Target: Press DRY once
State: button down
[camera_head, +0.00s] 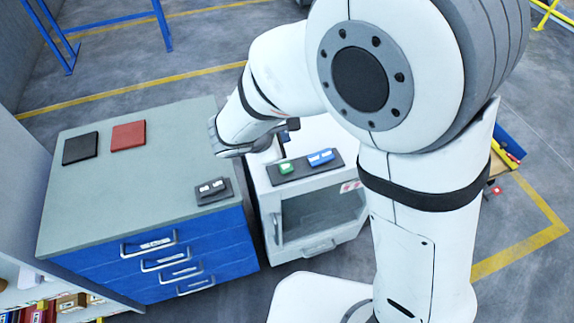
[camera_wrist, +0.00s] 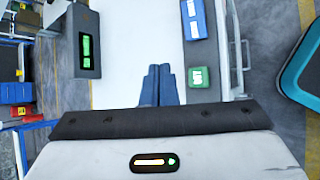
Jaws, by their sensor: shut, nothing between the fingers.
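A green button (camera_head: 286,167) and a blue button (camera_head: 321,157) sit on a dark panel on top of a white machine (camera_head: 320,204) with a window in its front. In the wrist view the green button (camera_wrist: 200,77) is just right of my fingertips, and the blue button (camera_wrist: 195,18) is farther up. Their lettering is too small to read, so I cannot tell which says DRY. My gripper (camera_wrist: 160,72) is shut and empty, its blue fingers side by side over the white top. I cannot tell its height. In the head view my arm mostly hides it.
A blue drawer cabinet (camera_head: 160,262) with a grey top stands left of the machine. On it lie a black pad (camera_head: 80,148), a red pad (camera_head: 128,135) and a small dark box (camera_head: 213,191). A dark box with a green display (camera_wrist: 87,50) shows left of my fingers.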

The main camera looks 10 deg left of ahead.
jog(key=b, duration=0.6)
send_over(283, 169)
notch_tip(283, 169, down, 8)
jog(key=shift+r, duration=0.2)
jog(key=shift+f+b, duration=0.35)
jog(key=shift+f, duration=0.15)
dwell(1.1)
jog(key=shift+f+b, duration=0.4)
jog(key=shift+b, duration=0.2)
jog(key=shift+f+b, duration=0.6)
dwell(0.6)
jog(key=shift+r+p, duration=0.7)
jog(key=shift+r, duration=0.35)
